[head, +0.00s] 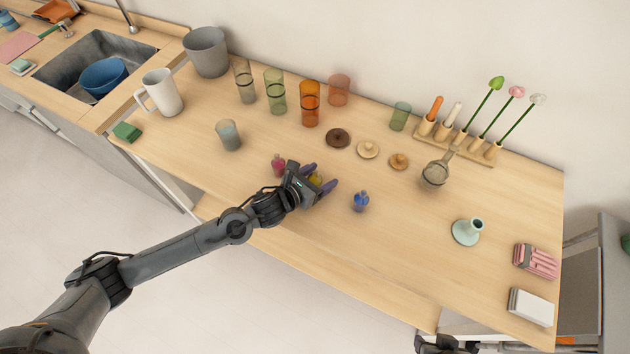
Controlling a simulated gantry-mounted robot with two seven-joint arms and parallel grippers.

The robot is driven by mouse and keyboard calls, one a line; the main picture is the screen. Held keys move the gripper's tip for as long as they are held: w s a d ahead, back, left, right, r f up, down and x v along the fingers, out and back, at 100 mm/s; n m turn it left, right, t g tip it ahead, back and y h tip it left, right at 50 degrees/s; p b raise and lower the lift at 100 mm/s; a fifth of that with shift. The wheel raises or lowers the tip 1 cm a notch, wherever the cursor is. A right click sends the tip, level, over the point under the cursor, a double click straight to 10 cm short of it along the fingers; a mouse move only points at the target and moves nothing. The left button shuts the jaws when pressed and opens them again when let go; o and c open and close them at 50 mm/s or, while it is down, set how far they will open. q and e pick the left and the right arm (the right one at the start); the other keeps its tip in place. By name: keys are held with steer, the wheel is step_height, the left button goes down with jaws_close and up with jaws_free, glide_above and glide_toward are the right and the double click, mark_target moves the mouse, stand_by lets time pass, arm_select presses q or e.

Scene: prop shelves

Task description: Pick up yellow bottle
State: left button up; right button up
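The small yellow bottle (316,179) stands on the wooden counter, mostly hidden by my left gripper. My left gripper (321,177) reaches down over it from the left, its two purple fingers spread on either side of the bottle. The fingers look apart from the bottle, with a gap showing. Only a dark piece of what looks like my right arm shows at the bottom edge, and its fingers cannot be made out.
A pink bottle (278,165) stands close to the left gripper, and a blue bottle (361,201) stands to its right. Cups and glasses, such as the orange glass (311,104), stand behind. The counter's front middle is clear.

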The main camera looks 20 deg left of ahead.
arm_select(q)
steer(key=c, duration=1)
steer(key=shift+r, duration=0.1)
steer(key=shift+r, duration=0.45)
steer(key=r, duration=0.3)
steer(key=shift+d+r+p, duration=0.3)
steer(key=shift+d, duration=0.05)
steer(key=d+r, duration=0.2)
steer(key=d, duration=0.1)
steer(key=s+d+r, duration=0.1)
steer(key=d+r, duration=0.1)
steer(key=d, duration=0.2)
steer(key=d+r, duration=0.2)
steer(key=d, duration=0.2)
steer(key=shift+s+r, duration=0.2)
steer(key=shift+a+f, duration=0.1)
steer(key=a+f+n+y, duration=0.1)
steer(key=a+f, duration=0.1)
steer(key=a, duration=0.3)
steer(key=a+f+n+y, duration=0.1)
steer(key=a+f+y, duration=0.1)
steer(key=a, duration=0.4)
steer(key=s+a+f+n+y, duration=0.1)
steer(key=a+f+n+y, duration=0.1)
steer(key=a, duration=0.4)
steer(key=shift+t, duration=0.4)
step_height(320, 180, up, 32)
steer(key=p, duration=3.2)
steer(key=shift+d+r, duration=0.1)
steer(key=shift+r, duration=0.1)
